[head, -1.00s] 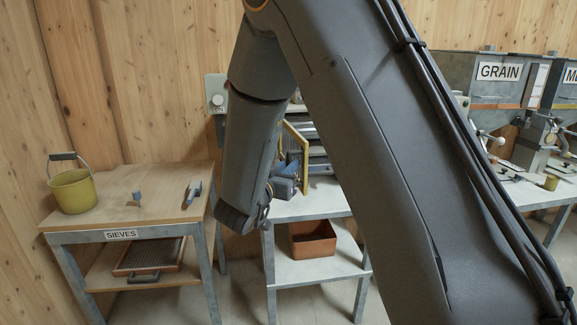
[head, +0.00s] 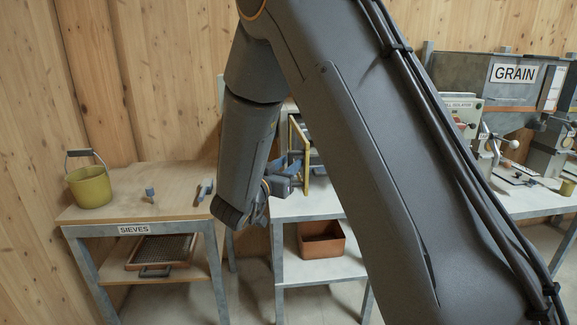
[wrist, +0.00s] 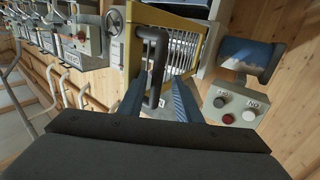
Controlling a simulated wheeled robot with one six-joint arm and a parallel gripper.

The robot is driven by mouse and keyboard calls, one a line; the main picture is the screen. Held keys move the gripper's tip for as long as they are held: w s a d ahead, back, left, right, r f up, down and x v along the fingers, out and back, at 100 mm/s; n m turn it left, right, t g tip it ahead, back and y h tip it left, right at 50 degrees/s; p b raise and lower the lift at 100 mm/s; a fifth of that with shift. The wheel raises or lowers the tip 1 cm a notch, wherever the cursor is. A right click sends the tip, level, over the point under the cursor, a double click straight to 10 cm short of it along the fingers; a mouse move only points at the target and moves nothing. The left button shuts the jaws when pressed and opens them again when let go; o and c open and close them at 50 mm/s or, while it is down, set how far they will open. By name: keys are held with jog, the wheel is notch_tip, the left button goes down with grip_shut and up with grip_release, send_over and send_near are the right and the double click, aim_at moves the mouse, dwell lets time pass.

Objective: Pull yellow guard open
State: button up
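The yellow guard (head: 306,165) stands upright on the machine at the middle bench, partly hidden behind my arm in the head view. In the wrist view its yellow frame (wrist: 176,20) surrounds a grille of pale bars, with a dark grey bar handle (wrist: 155,68) on the near side. My gripper (wrist: 158,98) has its two blue fingers on either side of this handle. The fingers are apart, with a visible gap on the right; I cannot tell whether the left finger touches the handle. In the head view my gripper (head: 286,172) is beside the guard.
A grey control box (wrist: 235,105) with red and white buttons and a blue cylinder (wrist: 250,55) are right of the fingers in the wrist view. A sieves table (head: 150,214) with a yellow bucket (head: 90,188) stands left. An orange bin (head: 321,241) sits on the lower shelf.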

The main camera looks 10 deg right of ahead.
jog(key=shift+s, duration=0.1)
jog(key=b+v, duration=0.1)
jog(key=v, duration=0.6)
jog(key=shift+s+a, duration=0.2)
jog(key=shift+a, duration=0.05)
jog(key=shift+f, duration=0.1)
notch_tip(320, 180, down, 9)
jog(key=s+a+n+g+y, duration=0.25)
jog(key=n+y, duration=0.25)
jog(key=y, duration=0.6)
jog(key=s+d+f+n+g, duration=0.1)
jog(key=s+d+g, duration=0.1)
jog(key=s, duration=0.6)
jog(key=s+d+f+n+g, duration=0.1)
jog(key=s+d+f+g, duration=0.1)
jog(key=s+g, duration=0.3)
jog(key=s+d+f+n+g, duration=0.1)
jog(key=s+d+g, duration=0.3)
jog(key=s, duration=0.7)
jog(key=shift+s+d+f+y, duration=0.25)
jog(key=shift+f+y, duration=0.15)
jog(key=shift+f, duration=0.25)
